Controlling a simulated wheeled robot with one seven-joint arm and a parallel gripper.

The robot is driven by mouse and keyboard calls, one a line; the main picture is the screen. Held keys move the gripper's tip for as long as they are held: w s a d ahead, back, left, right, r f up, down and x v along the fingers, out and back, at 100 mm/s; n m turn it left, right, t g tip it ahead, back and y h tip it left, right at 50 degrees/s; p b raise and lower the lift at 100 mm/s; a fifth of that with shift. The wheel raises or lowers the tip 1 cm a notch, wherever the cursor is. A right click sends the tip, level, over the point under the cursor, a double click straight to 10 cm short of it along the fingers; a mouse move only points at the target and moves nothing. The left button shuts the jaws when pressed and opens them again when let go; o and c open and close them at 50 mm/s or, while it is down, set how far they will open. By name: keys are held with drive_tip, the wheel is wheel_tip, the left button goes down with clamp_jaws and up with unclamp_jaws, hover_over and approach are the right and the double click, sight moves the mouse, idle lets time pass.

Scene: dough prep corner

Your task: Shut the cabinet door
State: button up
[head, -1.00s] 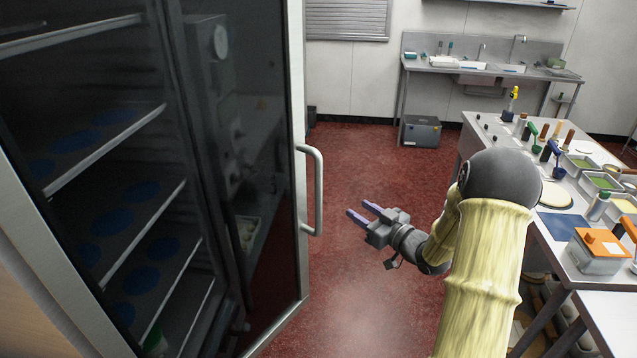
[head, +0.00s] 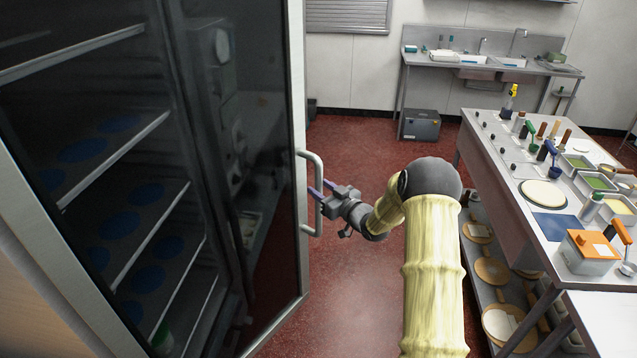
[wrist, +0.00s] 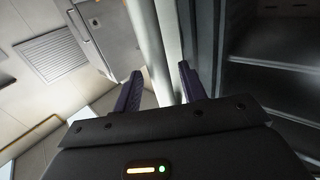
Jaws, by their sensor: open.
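The cabinet door (head: 298,90) is a tall dark glass panel in a pale frame, filling the left of the head view. Its pale bar handle (head: 318,222) is on the right edge of the frame. My gripper (head: 320,190) is open at the handle's middle height. In the wrist view the handle bar (wrist: 150,45) runs between the two purple fingers (wrist: 160,88); contact cannot be told. The door's bottom hinge side is out of view, and how far it stands open is unclear.
Shelves (head: 130,140) with blue discs show behind the glass. A worktable (head: 500,150) with tubs and tools stands on the right, close to my arm. A sink bench (head: 480,72) and a grey box (head: 420,125) are at the back. Red floor between is clear.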

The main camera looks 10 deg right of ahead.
drive_tip(key=shift+x, duration=0.85)
clamp_jaws()
